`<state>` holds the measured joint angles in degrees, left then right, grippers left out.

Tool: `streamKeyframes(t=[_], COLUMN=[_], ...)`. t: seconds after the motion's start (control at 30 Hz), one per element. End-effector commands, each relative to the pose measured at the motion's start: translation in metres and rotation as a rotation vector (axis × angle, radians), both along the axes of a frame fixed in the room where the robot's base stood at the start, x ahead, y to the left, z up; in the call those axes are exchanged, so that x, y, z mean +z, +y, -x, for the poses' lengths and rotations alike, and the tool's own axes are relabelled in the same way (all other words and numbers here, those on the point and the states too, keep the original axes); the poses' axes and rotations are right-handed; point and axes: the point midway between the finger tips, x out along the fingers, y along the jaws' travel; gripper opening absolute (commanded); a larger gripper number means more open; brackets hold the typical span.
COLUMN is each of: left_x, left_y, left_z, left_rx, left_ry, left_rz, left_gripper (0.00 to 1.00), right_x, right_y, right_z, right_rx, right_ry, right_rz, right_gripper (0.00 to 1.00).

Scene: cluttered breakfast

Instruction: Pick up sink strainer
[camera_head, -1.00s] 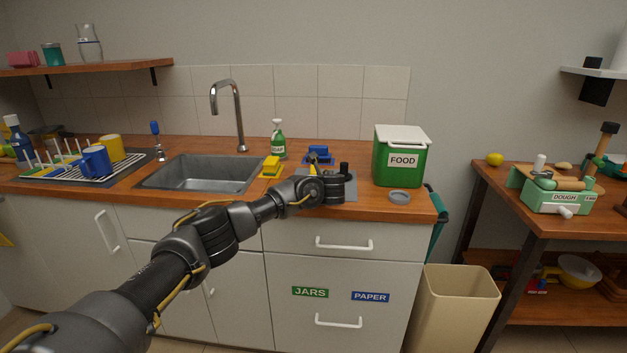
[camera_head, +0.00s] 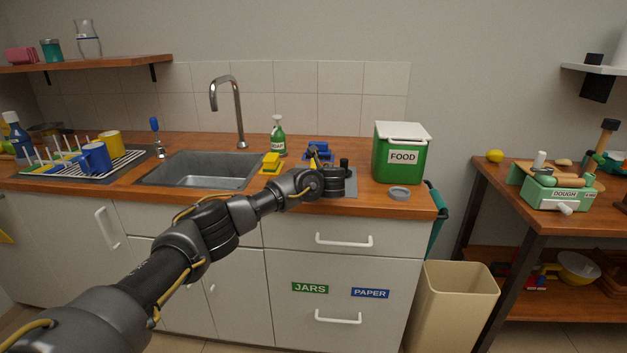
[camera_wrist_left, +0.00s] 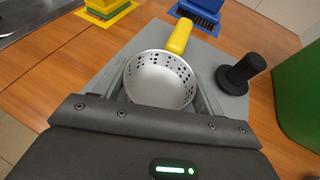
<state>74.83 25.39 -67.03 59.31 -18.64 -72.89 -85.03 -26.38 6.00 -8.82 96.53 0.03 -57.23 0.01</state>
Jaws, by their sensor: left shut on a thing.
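The sink strainer (camera_wrist_left: 160,80) is a silver metal cup with holes around its wall, in the middle of the left wrist view. My left gripper (camera_wrist_left: 161,94) has its fingers on either side of the strainer and is shut on it. In the head view my left gripper (camera_head: 328,182) is low over the grey mat at the right part of the counter. The strainer is hidden there behind the gripper. I cannot tell whether the strainer still touches the mat. My right gripper is not in view.
The grey mat (camera_wrist_left: 212,57) also holds a black stopper (camera_wrist_left: 240,73), close right of the strainer. A sponge (camera_head: 271,161) and soap bottle (camera_head: 278,138) stand left, the green food bin (camera_head: 399,154) right.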

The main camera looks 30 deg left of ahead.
Motion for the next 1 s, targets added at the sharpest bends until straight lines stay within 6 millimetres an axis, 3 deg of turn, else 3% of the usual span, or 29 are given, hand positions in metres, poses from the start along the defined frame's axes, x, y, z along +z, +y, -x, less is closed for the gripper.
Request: streamKeyframes(t=[0.17, 0.4, 0.7, 1.0], left_x=[0.029, 0.084, 0.111, 0.122], left_y=[-0.002, -0.021, -0.048, -0.057], left_z=[0.003, 0.045, 0.105, 0.127], left_rx=[-0.001, -0.004, -0.003, 0.001], left_ry=[-0.004, -0.005, -0.003, -0.002], left_rz=[0.003, 0.004, 0.003, 0.001], left_gripper=[0.47, 0.47, 0.47, 0.47], right_x=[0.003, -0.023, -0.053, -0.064], right_y=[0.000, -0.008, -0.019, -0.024], right_z=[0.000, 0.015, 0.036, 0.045], right_rx=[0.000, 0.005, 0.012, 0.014], right_ry=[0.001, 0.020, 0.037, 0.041], right_rz=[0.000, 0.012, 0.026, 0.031], right_gripper=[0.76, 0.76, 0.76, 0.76])
